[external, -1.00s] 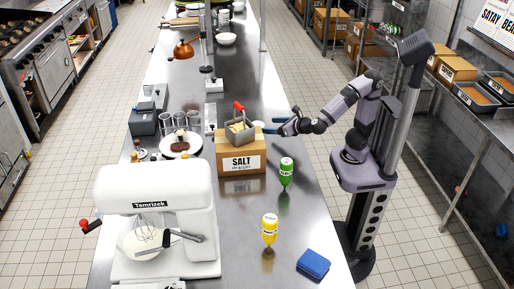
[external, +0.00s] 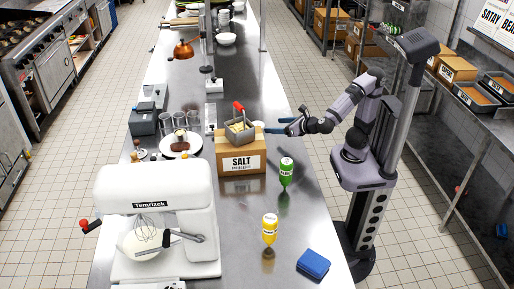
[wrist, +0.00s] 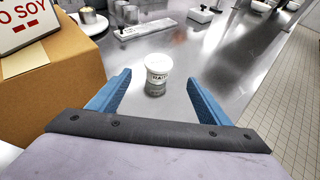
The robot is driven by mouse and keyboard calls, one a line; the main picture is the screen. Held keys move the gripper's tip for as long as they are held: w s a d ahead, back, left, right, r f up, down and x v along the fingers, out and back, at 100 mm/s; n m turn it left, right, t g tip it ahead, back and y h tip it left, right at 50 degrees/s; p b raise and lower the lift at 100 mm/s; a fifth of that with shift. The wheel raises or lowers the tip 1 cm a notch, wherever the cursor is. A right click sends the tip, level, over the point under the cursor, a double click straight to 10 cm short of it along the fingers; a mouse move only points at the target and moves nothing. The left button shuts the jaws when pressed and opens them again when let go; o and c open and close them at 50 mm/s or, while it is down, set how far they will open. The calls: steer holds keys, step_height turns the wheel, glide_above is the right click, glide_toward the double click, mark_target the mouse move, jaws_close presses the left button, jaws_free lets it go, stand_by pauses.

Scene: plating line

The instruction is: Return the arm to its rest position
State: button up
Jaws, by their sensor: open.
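A white lidded tub (wrist: 158,67) stands upright on the counter ahead of the fingers, near the middle of the wrist view, apart from both. My arm is bent and reaches left from its column.
A green bottle (external: 286,172), a yellow bottle (external: 270,228) and a blue block (external: 313,264) stand along the counter's right side. A white mixer (external: 155,220) is at front left. Aisle floor right of the counter is clear.

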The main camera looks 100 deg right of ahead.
steer(key=shift+s+d+r+m+g+p, duration=0.3)
steer(key=shift+m+p, duration=0.1)
steer(key=shift+p, duration=0.2)
steer(key=s+r+m+g+y+p, duration=0.2)
steer(key=s+m+g+y+p, duration=0.35)
steer(key=s+m+p, duration=0.8)
steer(key=a+r+m+g+y+p, duration=0.35)
steer(key=a+r+m+p, duration=0.4)
steer(key=m+p, duration=0.75)
steer(key=f+n+b, duration=0.1)
steer(key=f, duration=0.1)
steer(key=d+f+n+b, duration=0.1)
steer(key=f+b, duration=0.1)
steer(key=shift+s+f+n+y, duration=0.15)
steer(key=shift+s+n+y, duration=0.05)
steer(key=shift+n+y, duration=0.1)
